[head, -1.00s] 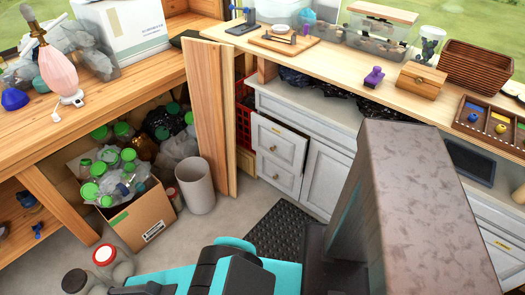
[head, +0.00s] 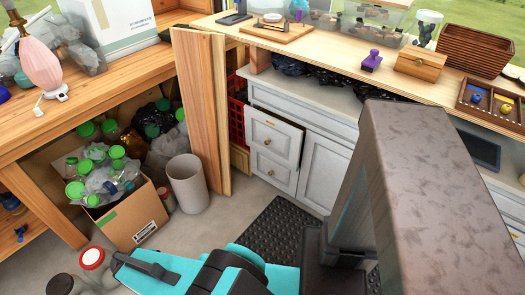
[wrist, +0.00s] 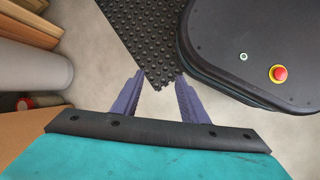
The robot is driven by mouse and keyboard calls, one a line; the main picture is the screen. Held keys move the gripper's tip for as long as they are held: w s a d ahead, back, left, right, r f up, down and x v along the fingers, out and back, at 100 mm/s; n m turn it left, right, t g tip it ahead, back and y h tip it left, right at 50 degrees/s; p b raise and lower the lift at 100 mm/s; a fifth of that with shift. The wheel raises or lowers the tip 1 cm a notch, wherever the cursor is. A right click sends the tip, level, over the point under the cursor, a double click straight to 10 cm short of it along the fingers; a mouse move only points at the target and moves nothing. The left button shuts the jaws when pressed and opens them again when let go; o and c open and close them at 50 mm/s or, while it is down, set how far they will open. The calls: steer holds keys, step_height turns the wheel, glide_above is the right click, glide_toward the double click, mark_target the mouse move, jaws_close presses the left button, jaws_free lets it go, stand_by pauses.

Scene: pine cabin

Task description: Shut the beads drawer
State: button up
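A white cabinet (head: 325,172) stands under the long counter. Its upper left drawer (head: 284,136) stands out a little from the cabinet face, with a dark gap along its top and right side. It has a round knob and a small yellowish label too small to read, so I cannot confirm that it is the beads drawer. The drawer below it (head: 273,173) looks flush. My gripper (wrist: 158,82) shows in the wrist view with its two purple fingers apart and nothing between them. It points down over the floor, away from the drawer. The drawer is out of the wrist view.
A black rubber mat (head: 277,232) lies before the cabinet. A grey bin (head: 188,185) and a cardboard box of bottles (head: 128,215) stand to the left. A wooden panel (head: 203,110) stands left of the cabinet. Jars (head: 92,260) stand on the floor at lower left.

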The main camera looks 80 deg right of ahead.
steer(key=w+d+f+n+h+b, duration=0.1)
steer(key=d+b, duration=0.2)
steer(key=d, duration=0.5)
steer(key=d+f+n+h+b, duration=0.1)
steer(key=d+h+b, duration=0.15)
steer(key=d, duration=0.45)
steer(key=n+g+h+b, duration=0.4)
steer(key=n+h+b, duration=0.55)
steer(key=b, duration=0.95)
glide_toward(266, 143)
steer(key=v, duration=0.6)
steer(key=shift+w+d+r+y, duration=0.2)
steer(key=shift+w+r+y, duration=0.1)
steer(key=shift+w+y, duration=0.1)
steer(key=shift+s+d+n, duration=0.15)
steer(key=shift+n, duration=0.1)
steer(key=b+x, duration=0.2)
steer(key=x, duration=1)
steer(key=shift+s, duration=0.1)
steer(key=shift+s+d+b, duration=0.4)
steer(key=shift+d, duration=0.2)
